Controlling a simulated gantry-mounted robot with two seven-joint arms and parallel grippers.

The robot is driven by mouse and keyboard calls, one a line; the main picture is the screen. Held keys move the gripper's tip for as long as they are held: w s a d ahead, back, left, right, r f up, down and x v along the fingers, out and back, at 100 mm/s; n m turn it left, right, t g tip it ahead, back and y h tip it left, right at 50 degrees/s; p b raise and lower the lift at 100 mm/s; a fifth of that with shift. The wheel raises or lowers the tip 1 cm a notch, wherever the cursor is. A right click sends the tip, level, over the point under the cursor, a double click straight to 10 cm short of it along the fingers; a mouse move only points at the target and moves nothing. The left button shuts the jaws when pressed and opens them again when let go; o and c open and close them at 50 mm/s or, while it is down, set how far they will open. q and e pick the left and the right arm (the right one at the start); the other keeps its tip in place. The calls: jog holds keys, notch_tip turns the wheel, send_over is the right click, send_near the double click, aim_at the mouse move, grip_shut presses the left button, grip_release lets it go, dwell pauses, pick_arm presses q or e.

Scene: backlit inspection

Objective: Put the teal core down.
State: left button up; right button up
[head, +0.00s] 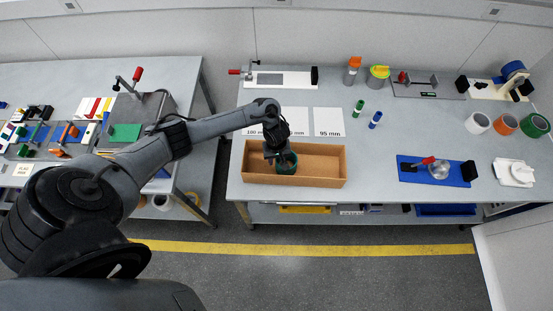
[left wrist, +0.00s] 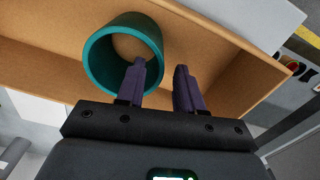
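The teal core (head: 287,168) is a short, hollow dark-teal ring inside the open cardboard box (head: 325,163) at the front left of the right-hand table. It appears to rest on the box floor. My left gripper (head: 277,158) is above it, down in the box. In the left wrist view the core (left wrist: 92,62) shows its round opening. My left gripper (left wrist: 160,65) has its two fingers apart, one over the core's opening and one outside its wall. The wall lies between them, with a gap visible. My right gripper is in neither view.
Paper cards, one a 95 mm card (head: 328,121), lie behind the box. A blue fixture (head: 437,171) is farther right, near white, orange and green rolls (head: 505,124). Cluttered table at left.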

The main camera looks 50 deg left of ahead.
pick_arm(q)
notch_tip(320, 180, up, 9)
jog(key=p, duration=0.4)
jog(key=s+d+r+m+t+h, duration=0.1)
jog(key=d+m+t, duration=0.3)
jog(key=d, duration=0.6)
jog(key=s+d+r+m+t+h, duration=0.1)
jog(key=s+d+r+m, duration=0.1)
jog(key=d+m, duration=0.6)
jog(key=s+a+r+m+y, duration=0.1)
jog(key=s+a+r, duration=0.1)
jog(key=s+r, duration=0.3)
jog(key=s+a+r+g, duration=0.1)
jog(key=s+r, duration=0.3)
jog(key=s, duration=0.5)
jog(key=shift+s+a+r+m+y, duration=0.2)
jog(key=shift+a+r+m+y, duration=0.15)
jog(key=shift+a+m+y, duration=0.05)
notch_tip(320, 180, up, 7)
jog(key=p, duration=0.7)
jog(key=shift+r+p, duration=0.2)
jog(key=shift+p, duration=0.2)
